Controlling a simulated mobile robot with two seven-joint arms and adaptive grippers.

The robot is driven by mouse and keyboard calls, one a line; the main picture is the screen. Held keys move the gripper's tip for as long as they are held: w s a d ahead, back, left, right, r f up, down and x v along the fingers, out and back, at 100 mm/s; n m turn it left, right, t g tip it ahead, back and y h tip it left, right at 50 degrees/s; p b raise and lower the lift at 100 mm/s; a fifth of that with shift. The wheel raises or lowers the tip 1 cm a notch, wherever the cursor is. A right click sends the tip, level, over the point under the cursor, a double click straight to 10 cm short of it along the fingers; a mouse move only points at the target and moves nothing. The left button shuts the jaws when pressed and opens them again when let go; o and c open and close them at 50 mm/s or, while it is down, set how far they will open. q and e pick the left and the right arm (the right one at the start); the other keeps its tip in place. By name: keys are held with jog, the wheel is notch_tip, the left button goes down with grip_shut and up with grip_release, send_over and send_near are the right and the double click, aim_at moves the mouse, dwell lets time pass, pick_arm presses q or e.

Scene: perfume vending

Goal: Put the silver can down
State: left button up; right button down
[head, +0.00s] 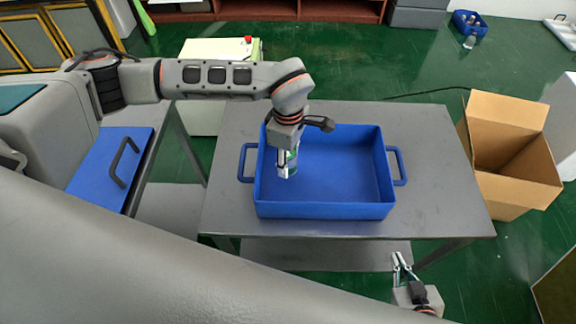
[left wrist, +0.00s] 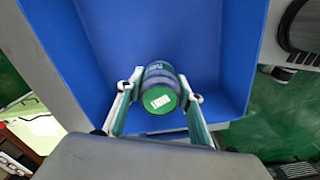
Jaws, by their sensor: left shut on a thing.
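The can (left wrist: 158,98) shows in the left wrist view as a short cylinder with a green end and a dark printed side. My left gripper (head: 287,171) is shut on it, with one finger on each side in the left wrist view (left wrist: 160,84). In the head view the gripper points down inside the left part of the blue crate (head: 325,211), and the can is mostly hidden by the fingers. I cannot tell whether the can touches the crate floor. My right gripper (head: 404,266) is off the table's front edge, holding nothing I can see.
The crate stands on a grey table (head: 440,190), with a handle at each side. Its floor is otherwise empty. An open cardboard box (head: 510,150) stands right of the table. A blue lid-like panel with a black handle (head: 122,163) lies at the left.

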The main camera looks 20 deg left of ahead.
pick_arm(q)
notch_tip(320, 180, down, 3)
jog(key=shift+f, duration=0.1)
jog(key=shift+f, duration=0.1)
jog(key=o, duration=1.2)
